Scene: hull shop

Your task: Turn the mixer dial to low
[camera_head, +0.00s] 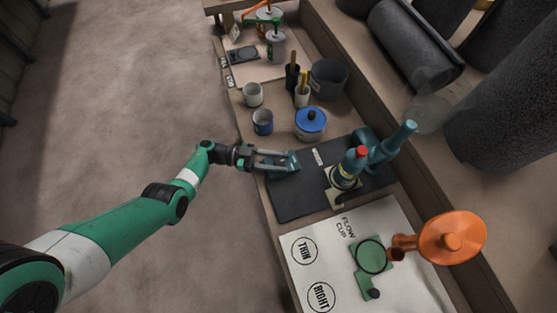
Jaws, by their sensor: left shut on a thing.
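The teal mixer (372,146) stands at the back right of a dark mat (300,198). A small teal block (285,165), seemingly the mixer's control with the dial, sits at the mat's left edge. My left gripper (282,160) reaches it from the left and is shut on part of it, seemingly the dial. The dial's face and setting are hidden or too small to read. My right gripper is not in view.
Nearer, a white sheet (325,240) bears a green holder (372,262) and an orange funnel-like piece (452,237). Dark rolls lie at the right.

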